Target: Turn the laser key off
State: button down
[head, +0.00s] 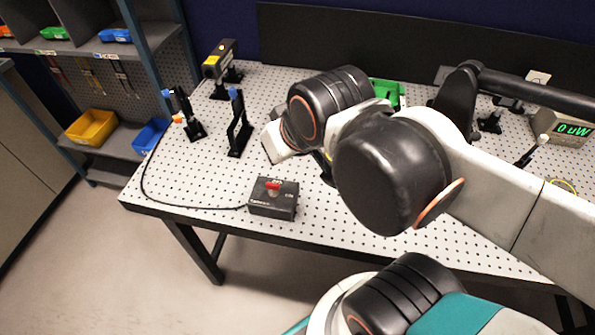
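The laser key box is a small black controller (273,204) on the near left edge of the perforated table. A red key or knob (272,184) is on its top; its exact setting is too small to read. A black cable runs from the box to the left. My arm crosses the right and middle of the view. Its pale end section (278,145) is above and behind the box, apart from it. My gripper's fingers cannot be made out, so I cannot tell whether they are open or shut.
A black laser-like unit (219,60) with a yellow label stands at the back left. Black optic mounts (238,125) stand between it and my arm. A meter (567,127) at right reads 0 uW in green. Shelves with bins (92,127) are at left. Table around the box is clear.

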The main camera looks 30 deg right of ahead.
aim_at(273, 187)
jog(key=k+l+u, duration=0.2)
jog(key=u, duration=0.2)
jog(key=k+l+u, duration=0.15)
jog(key=u, duration=0.3)
jog(key=j+z, duration=0.1)
jog(key=j, duration=0.15)
jog(key=l+u, duration=0.1)
jog(key=l, duration=0.15)
jog(key=k, duration=0.05)
